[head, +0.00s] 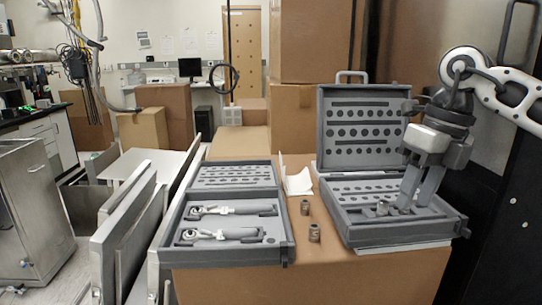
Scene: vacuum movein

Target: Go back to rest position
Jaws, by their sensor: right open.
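My right gripper (416,204) hangs from the white arm at the right. Its two grey fingers point down over the open right case (355,233), near a metal fitting (382,207) lying in that case. The fingers are apart, and I cannot see whether they touch anything in the case. My left gripper does not show in the head view.
A second open grey case (279,246) on the left holds two metal tools. Two small metal fittings (305,207) (314,233) stand on the cardboard surface (330,270) between the cases. Stacked cardboard boxes (312,40) rise behind. Grey panels (124,230) lean at the left.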

